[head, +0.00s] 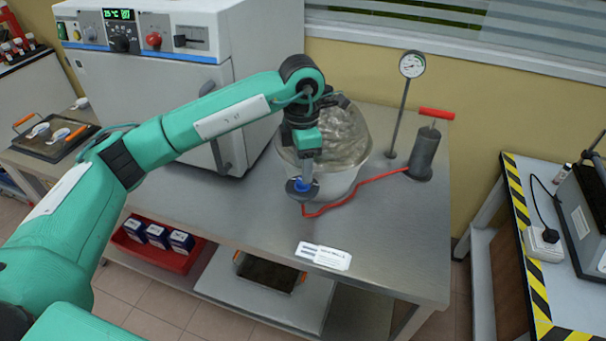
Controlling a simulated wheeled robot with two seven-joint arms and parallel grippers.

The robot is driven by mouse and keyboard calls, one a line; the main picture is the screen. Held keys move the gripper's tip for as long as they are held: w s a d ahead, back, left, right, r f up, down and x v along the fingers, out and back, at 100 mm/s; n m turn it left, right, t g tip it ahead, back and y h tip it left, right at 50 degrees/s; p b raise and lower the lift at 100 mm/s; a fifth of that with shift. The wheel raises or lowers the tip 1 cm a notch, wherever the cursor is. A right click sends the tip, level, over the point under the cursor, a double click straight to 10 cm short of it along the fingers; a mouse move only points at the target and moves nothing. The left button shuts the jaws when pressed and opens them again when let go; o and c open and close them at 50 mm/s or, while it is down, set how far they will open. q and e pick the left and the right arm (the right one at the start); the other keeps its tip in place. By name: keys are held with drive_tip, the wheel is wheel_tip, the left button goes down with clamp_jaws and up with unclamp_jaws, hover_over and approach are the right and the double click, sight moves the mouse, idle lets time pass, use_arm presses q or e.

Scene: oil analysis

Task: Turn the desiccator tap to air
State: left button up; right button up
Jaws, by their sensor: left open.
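The desiccator (350,143) is a rounded glass-lidded vessel on the steel bench, partly hidden behind my left gripper. Its tap (303,184) shows as a small blue part on a dark round piece at the front. A red hose runs from there to the hand pump. My left gripper (304,172) points down over the tap and is open. The picture is too small to tell whether its fingers touch the tap, or which way the tap points. My right gripper is not in view.
A grey hand pump (424,155) with a red handle and a gauge on a stand (411,66) stand to the right. A white oven (170,85) stands at the back left. A label card (324,256) lies at the front edge. The bench's right front is clear.

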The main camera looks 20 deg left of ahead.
use_arm(q)
wheel_tip(320, 180, up, 10)
drive_tip(key=b, duration=0.1)
drive_tip(key=shift+w, duration=0.2)
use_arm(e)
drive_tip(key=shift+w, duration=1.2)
use_arm(q)
drive_tip(key=shift+a, duration=0.1)
